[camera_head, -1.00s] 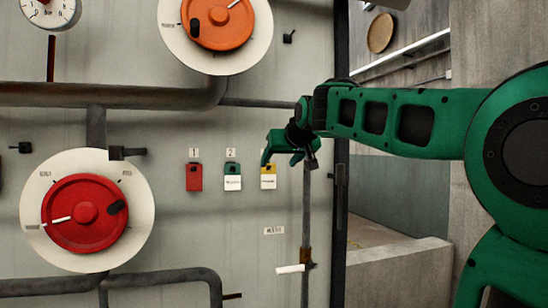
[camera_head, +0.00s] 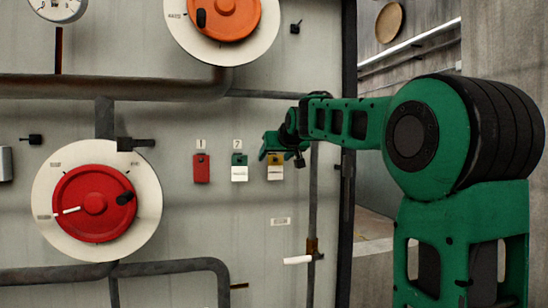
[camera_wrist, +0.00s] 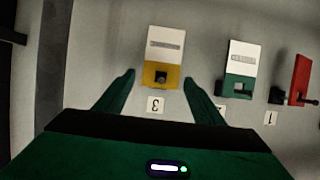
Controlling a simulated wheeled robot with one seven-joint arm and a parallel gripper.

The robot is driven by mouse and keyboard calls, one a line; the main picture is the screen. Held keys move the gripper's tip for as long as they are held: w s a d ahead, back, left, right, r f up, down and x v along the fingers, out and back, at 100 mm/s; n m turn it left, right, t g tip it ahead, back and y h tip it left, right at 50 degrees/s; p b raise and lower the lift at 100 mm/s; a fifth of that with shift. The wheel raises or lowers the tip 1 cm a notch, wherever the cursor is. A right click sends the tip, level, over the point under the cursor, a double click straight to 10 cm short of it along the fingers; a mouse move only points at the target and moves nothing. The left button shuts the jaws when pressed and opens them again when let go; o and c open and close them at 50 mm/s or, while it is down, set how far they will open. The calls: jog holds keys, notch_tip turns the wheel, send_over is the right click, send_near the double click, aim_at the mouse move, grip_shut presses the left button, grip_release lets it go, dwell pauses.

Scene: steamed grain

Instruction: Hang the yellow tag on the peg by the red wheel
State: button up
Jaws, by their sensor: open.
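The yellow tag with a white label hangs at the place numbered 3, at the right of a row of tags in the head view (camera_head: 275,173) and between my fingers in the wrist view (camera_wrist: 175,76). My gripper (camera_wrist: 160,77) is open, one finger on each side of the tag, without visible grip; in the head view the gripper (camera_head: 275,152) covers the tag's top. The red wheel (camera_head: 85,205) on a white dial is at the lower left. A small dark peg (camera_head: 33,139) sticks out at its upper left. A larger dark fitting (camera_head: 136,144) is at its upper right.
A red tag (camera_head: 201,169) and a green tag (camera_head: 239,172) hang left of the yellow one. An orange wheel (camera_head: 225,15) is above, with a peg (camera_head: 295,27) beside it. Pipes (camera_head: 100,87) cross the panel. A white-handled lever (camera_head: 298,260) is below.

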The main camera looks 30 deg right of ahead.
aim_at(276, 157)
jog(key=shift+w+f, duration=0.1)
jog(key=shift+w, duration=0.05)
jog(key=c, duration=1.1)
jog(key=o, duration=1.1)
jog(key=shift+c, duration=0.6)
jog(key=c, duration=1)
jog(key=shift+r, duration=0.25)
jog(key=shift+s+a, duration=0.25)
jog(key=shift+s, duration=0.6)
jog(key=shift+s+a, duration=0.2)
jog(key=shift+s, duration=0.65)
